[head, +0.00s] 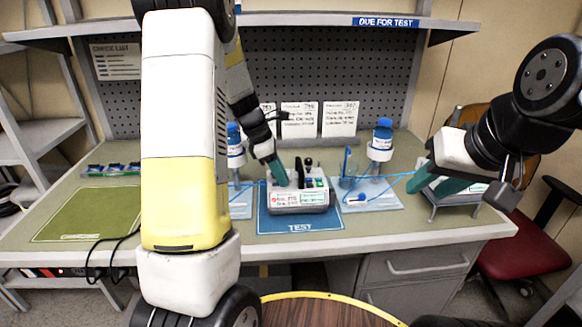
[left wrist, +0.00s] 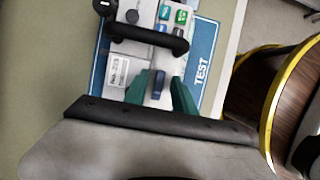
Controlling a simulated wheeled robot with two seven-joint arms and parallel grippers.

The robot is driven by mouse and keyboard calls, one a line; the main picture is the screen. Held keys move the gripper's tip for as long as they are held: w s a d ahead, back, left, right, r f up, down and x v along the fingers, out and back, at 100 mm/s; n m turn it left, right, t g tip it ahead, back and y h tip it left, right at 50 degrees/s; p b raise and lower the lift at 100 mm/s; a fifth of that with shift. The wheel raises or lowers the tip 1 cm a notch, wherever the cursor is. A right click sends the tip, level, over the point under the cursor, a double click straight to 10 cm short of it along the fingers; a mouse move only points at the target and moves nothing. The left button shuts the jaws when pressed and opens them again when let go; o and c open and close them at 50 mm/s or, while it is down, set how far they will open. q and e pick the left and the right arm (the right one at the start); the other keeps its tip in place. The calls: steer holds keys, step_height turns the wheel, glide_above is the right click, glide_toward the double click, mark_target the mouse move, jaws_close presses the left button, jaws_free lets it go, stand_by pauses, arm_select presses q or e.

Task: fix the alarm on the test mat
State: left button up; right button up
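A white infusion pump (head: 300,197) with a dark handle sits on the blue TEST mat (head: 300,224). Its front has a label with a red mark and one with green print. Blue and green buttons (left wrist: 172,16) show on it in the left wrist view. My left gripper (head: 279,174) is over the pump's left side. In the left wrist view its green fingers (left wrist: 160,90) stand apart on either side of a dark blue tab (left wrist: 157,84); I cannot tell whether they touch it. My right gripper (head: 437,182) is at the far right, its green fingers apart.
Bottles with blue caps (head: 381,140) stand on pale bases either side of the mat, with blue tubing (head: 395,178). A small stand (head: 455,209) is under my right gripper. A green mat (head: 88,213) lies clear at left. Cards (head: 340,118) stand behind.

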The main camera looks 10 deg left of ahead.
arm_select(q)
jaws_close()
steer(key=shift+m, duration=0.3)
steer(key=m, duration=0.1)
steer(key=m+g, duration=0.1)
steer(key=m, duration=0.1)
steer(key=shift+w+m+g, duration=0.2)
steer(key=shift+m+g, duration=0.1)
steer(key=m+g, duration=0.1)
steer(key=m, duration=0.1)
steer(key=m+g, duration=0.1)
steer(key=m, duration=0.2)
steer(key=shift+w, duration=0.15)
steer(key=m, duration=0.2)
steer(key=m+g+y, duration=0.1)
steer(key=m, duration=0.1)
steer(key=shift+w+d+m+y, duration=0.2)
steer(key=shift+m+y, duration=0.1)
steer(key=shift+m, duration=0.1)
steer(key=shift+d+m+g+y, duration=0.1)
steer(key=shift+m+g+y, duration=0.45)
steer(key=shift+m, duration=1.35)
